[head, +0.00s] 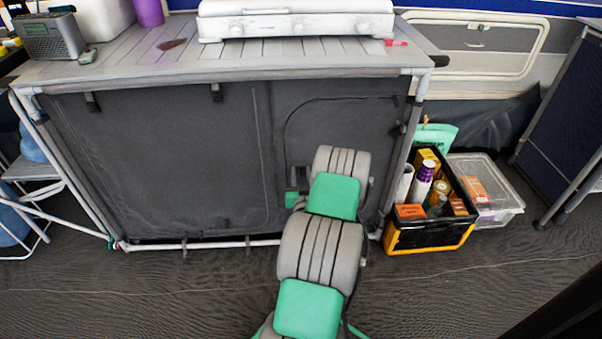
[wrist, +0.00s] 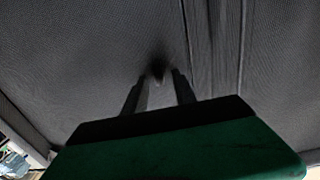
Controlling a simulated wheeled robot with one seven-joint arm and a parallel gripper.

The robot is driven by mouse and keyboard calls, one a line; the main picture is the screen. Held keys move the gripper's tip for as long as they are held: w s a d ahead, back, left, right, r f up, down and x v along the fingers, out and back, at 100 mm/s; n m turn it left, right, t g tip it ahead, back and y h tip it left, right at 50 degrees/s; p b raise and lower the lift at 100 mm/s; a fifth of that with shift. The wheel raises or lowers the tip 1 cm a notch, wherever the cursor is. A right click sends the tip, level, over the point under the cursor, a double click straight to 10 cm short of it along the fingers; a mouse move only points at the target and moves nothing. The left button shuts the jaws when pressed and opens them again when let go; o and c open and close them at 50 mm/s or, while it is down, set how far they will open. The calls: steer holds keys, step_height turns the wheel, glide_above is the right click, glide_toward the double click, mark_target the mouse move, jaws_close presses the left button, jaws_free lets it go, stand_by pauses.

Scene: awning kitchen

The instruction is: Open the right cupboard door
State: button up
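The right cupboard door (head: 322,122) is a dark grey fabric panel with a curved seam, in the right half of the cupboard front. It looks shut, and my arm covers its lower middle in the head view. In the wrist view dark fabric (wrist: 80,55) fills most of the picture, with upright seams right of centre. My gripper (wrist: 157,84) points at this fabric with its two fingers apart. A dark smudge, perhaps a shadow, lies just beyond the fingertips; I cannot tell whether they touch the cloth.
A white stove (head: 295,22) stands on the slatted cupboard top (head: 120,55). A black and yellow crate (head: 430,238) of bottles and boxes stands right of the cupboard, beside a clear plastic box (head: 507,207). The floor (head: 140,295) at front left is clear.

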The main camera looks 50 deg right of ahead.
steer(key=shift+c, duration=0.3)
jaws_close()
stand_by(1.1)
